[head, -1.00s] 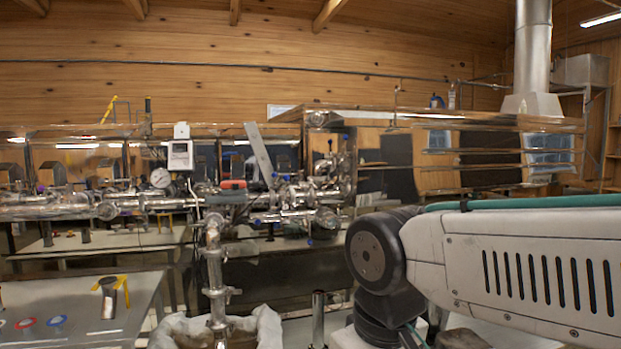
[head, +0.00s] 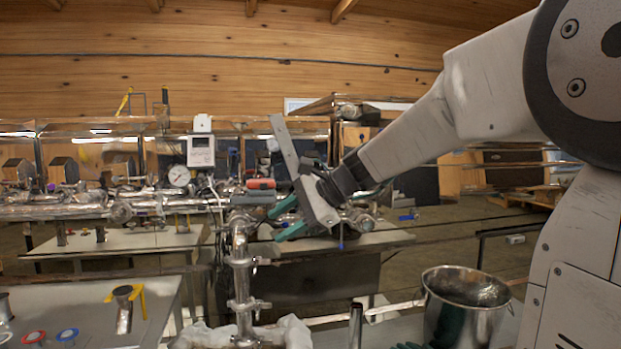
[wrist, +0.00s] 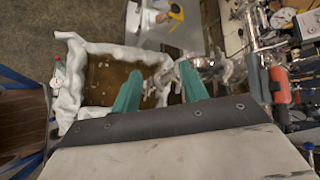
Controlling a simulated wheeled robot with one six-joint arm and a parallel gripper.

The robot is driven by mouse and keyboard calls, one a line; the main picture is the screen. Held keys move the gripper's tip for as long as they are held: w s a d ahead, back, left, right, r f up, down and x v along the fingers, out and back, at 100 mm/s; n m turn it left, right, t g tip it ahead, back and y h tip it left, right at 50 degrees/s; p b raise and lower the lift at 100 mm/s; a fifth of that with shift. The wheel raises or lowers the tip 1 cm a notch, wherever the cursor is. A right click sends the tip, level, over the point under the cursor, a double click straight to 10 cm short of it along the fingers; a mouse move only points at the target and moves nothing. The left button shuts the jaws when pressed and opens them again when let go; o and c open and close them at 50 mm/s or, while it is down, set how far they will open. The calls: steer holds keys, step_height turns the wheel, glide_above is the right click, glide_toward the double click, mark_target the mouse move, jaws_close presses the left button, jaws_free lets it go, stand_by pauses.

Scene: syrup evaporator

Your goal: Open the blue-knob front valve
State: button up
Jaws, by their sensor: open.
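My gripper (head: 283,219) is open, its two green fingers pointing left at the steel pipework. In the head view it is in front of the right end of the pipe run, just right of the vertical steel pipe (head: 240,268). In the wrist view my gripper (wrist: 160,80) has nothing between its fingers; steel fittings (wrist: 205,68) lie beyond the right finger. A small blue knob (head: 340,246) hangs just below my gripper in the head view. Another blue handle (head: 408,217) is farther right. I cannot tell which is the front valve's knob; my gripper hides part of the fittings.
A white-lined bin (wrist: 100,75) with brown liquid is below my gripper. A steel bucket (head: 466,300) stands at lower right. A metal table (head: 95,300) with red and blue rings is at lower left. A gauge (head: 179,176) and orange-red device (head: 261,184) sit by the pipes.

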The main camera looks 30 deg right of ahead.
steer(key=w+d+r+m+t+h, duration=0.15)
steer(key=w+d+m+t, duration=0.35)
steer(key=w+d+m, duration=0.65)
steer(key=w+d+r+m+t+h, duration=0.15)
steer(key=w+d+m+t, duration=0.5)
steer(key=d, duration=0.95)
steer(key=shift+n+g, duration=0.75)
steer(key=shift+n, duration=0.05)
steer(key=x, duration=0.6)
steer(key=r+x, duration=0.1)
steer(key=x, duration=0.2)
steer(key=shift+a, duration=0.1)
jaws_close()
